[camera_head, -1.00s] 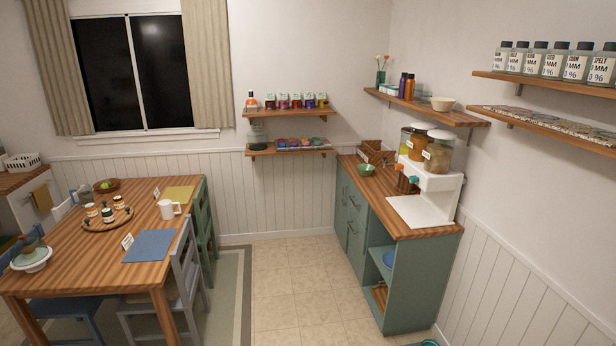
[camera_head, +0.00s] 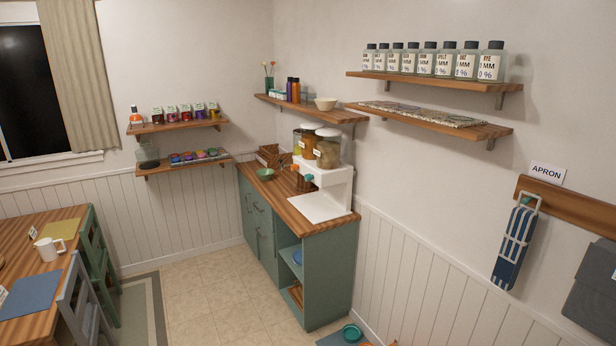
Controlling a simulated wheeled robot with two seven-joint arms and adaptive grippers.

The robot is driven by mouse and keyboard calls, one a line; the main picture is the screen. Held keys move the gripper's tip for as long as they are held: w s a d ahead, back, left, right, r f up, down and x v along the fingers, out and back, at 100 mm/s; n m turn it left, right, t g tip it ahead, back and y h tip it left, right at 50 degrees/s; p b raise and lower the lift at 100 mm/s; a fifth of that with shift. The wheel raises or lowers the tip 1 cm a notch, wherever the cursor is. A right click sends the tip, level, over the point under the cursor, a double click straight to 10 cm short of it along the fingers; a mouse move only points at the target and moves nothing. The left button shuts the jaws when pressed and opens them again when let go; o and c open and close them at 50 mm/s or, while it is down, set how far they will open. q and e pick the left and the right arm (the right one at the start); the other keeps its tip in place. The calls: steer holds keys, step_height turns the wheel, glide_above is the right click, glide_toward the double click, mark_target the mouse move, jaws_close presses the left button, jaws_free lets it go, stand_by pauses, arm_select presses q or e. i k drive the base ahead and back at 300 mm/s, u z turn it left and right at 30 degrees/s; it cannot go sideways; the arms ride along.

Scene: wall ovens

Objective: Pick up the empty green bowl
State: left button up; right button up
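A small green bowl (camera_head: 265,174) sits upright on the wooden top of the green cabinet, left of the white dispenser stand. It looks empty, but it is too small to be sure. A teal bowl-like dish (camera_head: 351,332) is on the floor at the bottom edge, on a blue mat. A cream bowl (camera_head: 326,104) stands on the wall shelf above the counter. Neither of my grippers is in view.
The green cabinet (camera_head: 331,276) stands against the right wall, with the dispenser stand (camera_head: 322,205) on it. The table (camera_head: 22,246) and chairs (camera_head: 93,262) are at left. Tiled floor (camera_head: 206,295) between them is clear.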

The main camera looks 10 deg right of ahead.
mark_target(265, 176)
steer(key=u, duration=0.5)
steer(key=i, duration=6)
steer(key=z, duration=1.15)
